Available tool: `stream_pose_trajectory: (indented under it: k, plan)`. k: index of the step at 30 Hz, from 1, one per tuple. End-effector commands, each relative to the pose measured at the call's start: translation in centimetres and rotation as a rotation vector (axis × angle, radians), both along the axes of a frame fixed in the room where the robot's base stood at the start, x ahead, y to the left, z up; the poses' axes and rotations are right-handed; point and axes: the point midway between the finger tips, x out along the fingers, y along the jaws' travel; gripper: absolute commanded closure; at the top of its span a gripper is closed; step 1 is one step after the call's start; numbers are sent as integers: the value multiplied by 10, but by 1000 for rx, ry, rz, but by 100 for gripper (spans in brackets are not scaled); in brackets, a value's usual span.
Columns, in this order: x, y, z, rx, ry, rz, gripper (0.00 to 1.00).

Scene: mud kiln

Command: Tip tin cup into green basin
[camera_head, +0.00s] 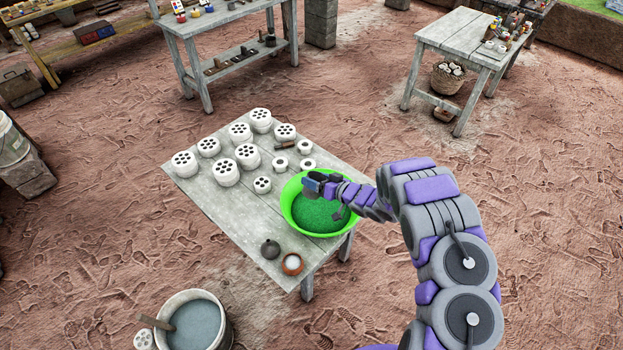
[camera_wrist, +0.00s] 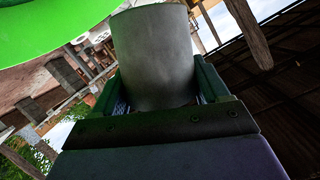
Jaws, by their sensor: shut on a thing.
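The green basin (camera_head: 288,205) stands at the right part of the grey wooden table, with green, grainy-looking contents inside. My gripper (camera_head: 314,184) is over the basin, near its far rim. In the wrist view my gripper (camera_wrist: 155,100) is shut on the grey tin cup (camera_wrist: 152,50), with a jaw on each side of it. The wrist picture is strongly tilted, and the basin's bright green side (camera_wrist: 55,25) fills its upper left. The cup is small and mostly hidden in the head view. I cannot tell its tilt or what is inside it.
Several white pieces with dark holes (camera_head: 247,155) stand on the table (camera_head: 225,200) left of and behind the basin. A dark round pot (camera_head: 270,249) and a small brown bowl (camera_head: 292,263) are at the table's front. A bucket (camera_head: 197,320) stands on the ground in front.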

Motion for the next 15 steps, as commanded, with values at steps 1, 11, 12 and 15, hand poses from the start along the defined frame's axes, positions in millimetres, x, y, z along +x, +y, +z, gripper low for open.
stream_pose_trajectory:
  k: [1, 11, 12, 15]
  plan:
    - [-7, 5, -2, -9, -10, 24, 57]
    - [-17, 17, -4, -69, -75, 66, 57]
    - [-17, 17, -3, -83, -88, 66, 57]
    - [-16, 17, 3, -118, -128, 66, 57]
